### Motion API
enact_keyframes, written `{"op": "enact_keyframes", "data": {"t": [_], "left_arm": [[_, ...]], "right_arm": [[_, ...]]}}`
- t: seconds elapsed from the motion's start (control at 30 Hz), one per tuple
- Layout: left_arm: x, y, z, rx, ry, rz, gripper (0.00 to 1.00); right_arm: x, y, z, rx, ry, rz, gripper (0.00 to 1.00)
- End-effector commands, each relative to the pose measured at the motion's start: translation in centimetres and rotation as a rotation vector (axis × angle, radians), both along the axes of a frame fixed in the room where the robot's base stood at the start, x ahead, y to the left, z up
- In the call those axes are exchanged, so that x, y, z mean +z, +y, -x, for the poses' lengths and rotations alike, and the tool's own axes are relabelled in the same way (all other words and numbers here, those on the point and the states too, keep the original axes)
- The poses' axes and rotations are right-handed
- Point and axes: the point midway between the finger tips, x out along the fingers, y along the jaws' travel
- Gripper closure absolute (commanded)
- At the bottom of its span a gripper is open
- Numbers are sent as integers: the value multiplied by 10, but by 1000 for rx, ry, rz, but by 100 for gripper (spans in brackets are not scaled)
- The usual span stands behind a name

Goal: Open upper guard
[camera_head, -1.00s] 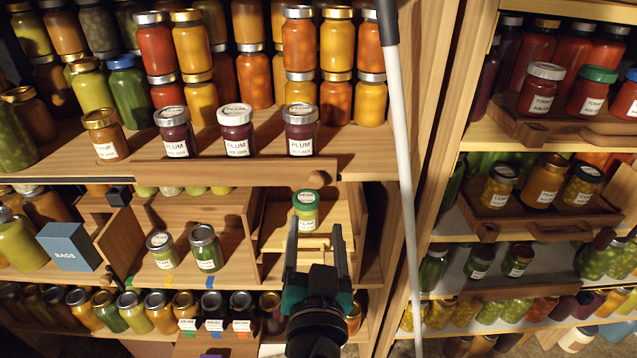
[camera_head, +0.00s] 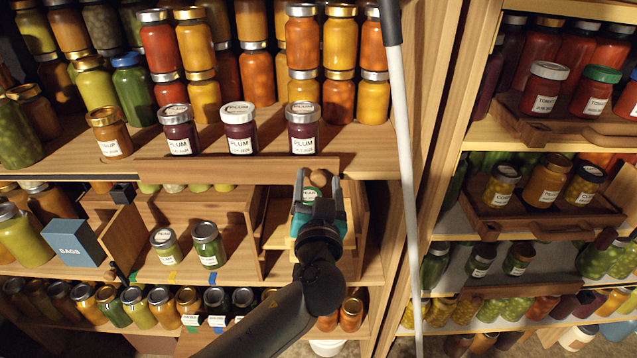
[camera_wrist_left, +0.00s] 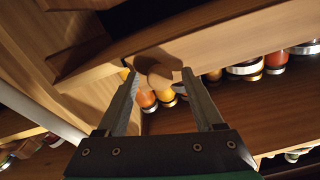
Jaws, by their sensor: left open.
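The upper guard (camera_head: 235,170) is a long wooden strip along the front edge of the shelf with the plum jars. A round wooden knob (camera_head: 318,179) sits near its right end. My left gripper (camera_head: 319,187) is open, with its fingers on either side of the knob. In the left wrist view the knob (camera_wrist_left: 160,76) shows between the open fingertips (camera_wrist_left: 158,84) on the light wooden guard (camera_wrist_left: 205,48). I cannot tell whether either finger touches it. My right gripper is not in view.
Labelled plum jars (camera_head: 240,128) stand just behind the guard. A white pole (camera_head: 402,140) stands upright to the right. A blue bags box (camera_head: 70,243) is at the left.

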Motion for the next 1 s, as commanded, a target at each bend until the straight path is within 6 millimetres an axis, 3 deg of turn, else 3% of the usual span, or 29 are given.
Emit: {"op": "enact_keyframes", "data": {"t": [0.17,0.77,1.0], "left_arm": [[0,0,0,-1,0,0,31],[0,0,0,-1,0,0,98],[0,0,0,-1,0,0,100]], "right_arm": [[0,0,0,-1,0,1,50],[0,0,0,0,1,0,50],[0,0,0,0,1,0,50]]}}
